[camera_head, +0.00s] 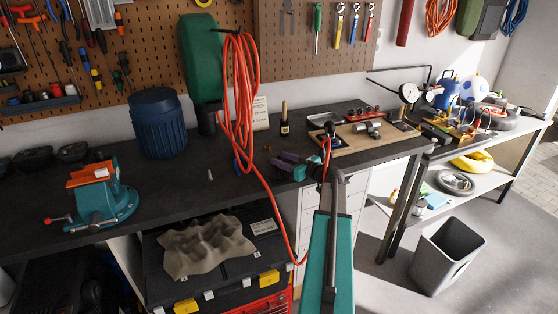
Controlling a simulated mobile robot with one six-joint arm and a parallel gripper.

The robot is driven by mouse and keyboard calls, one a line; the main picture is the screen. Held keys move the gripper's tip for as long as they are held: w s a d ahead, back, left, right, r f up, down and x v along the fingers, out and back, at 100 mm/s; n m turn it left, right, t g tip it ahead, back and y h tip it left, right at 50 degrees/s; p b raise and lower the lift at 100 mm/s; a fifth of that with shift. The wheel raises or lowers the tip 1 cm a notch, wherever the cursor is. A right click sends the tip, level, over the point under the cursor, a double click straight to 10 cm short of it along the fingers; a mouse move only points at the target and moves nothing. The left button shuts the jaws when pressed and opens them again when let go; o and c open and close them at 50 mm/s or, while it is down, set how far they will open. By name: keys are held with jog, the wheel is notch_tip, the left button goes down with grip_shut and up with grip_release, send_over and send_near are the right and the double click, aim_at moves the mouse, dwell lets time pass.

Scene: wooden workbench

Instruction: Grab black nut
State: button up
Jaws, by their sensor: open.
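I cannot make out a black nut for certain; the workbench top (180,190) is dark and small black parts blend into it. My gripper (281,163) is low over the middle of the bench, pointing left, with its jaws open. I see nothing held between them, though the fingers are small and dark here. A small brassy piece (267,148) stands just beyond the fingertips. A small grey bolt-like piece (210,174) stands on the bench farther left.
A teal vise (103,200) and blue barrel (160,125) stand at the left. A red hose (240,95) hangs down over the bench's front edge near my gripper. Bench between vise and gripper is mostly clear.

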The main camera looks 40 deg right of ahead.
grip_shut()
jog(key=shift+r, duration=0.2)
dwell(0.3)
jog(key=shift+r+b, duration=1.1)
jog(key=shift+r, duration=0.45)
jog(key=s+a+b, duration=0.1)
jog(key=s+b, duration=0.1)
jog(key=s, duration=0.6)
jog(key=s+a+r+b, duration=0.1)
jog(key=s+b, duration=0.1)
jog(key=s, duration=0.6)
jog(key=shift+a+r+b, duration=0.25)
jog(key=shift+b, duration=0.15)
jog(key=shift+w, duration=0.1)
